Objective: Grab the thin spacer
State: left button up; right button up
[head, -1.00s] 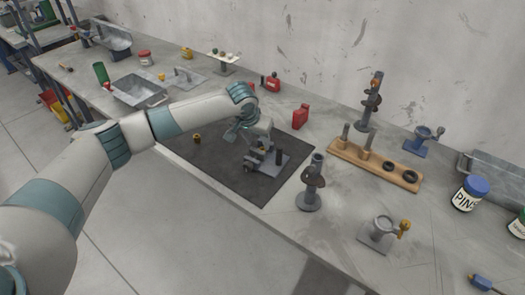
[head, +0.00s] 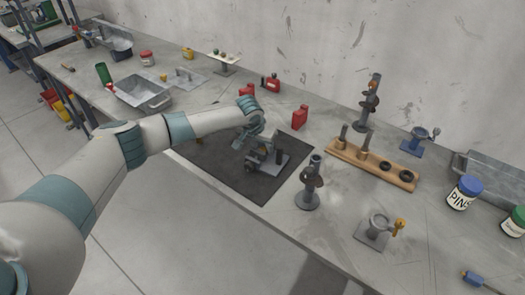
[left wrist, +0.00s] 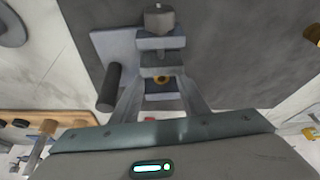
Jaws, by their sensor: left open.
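My left gripper (head: 243,143) is above the grey fixture (head: 268,162) on the dark mat. In the left wrist view its two fingers (left wrist: 162,90) are open on either side of the fixture's stacked grey blocks (left wrist: 162,62). A small brass-coloured ring (left wrist: 162,78) shows between the fingers; I cannot tell whether they touch anything. Two dark rings lie on the wooden rack, a left one (head: 387,165) and a right one (head: 407,175). I cannot tell which piece is the thin spacer. My right gripper is not in view.
The dark mat (head: 215,160) lies under the fixture. A grey post stand (head: 309,190) is close on its right. A metal tray (head: 140,92) is at the left.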

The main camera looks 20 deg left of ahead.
pick_arm(q)
jog(key=shift+s+a+f, duration=0.2)
jog(key=shift+s+f, duration=0.1)
jog(key=shift+f, duration=0.3)
jog(key=c, duration=0.8)
jog(key=shift+w+f, duration=0.15)
jog(key=shift+w, duration=0.05)
grip_shut()
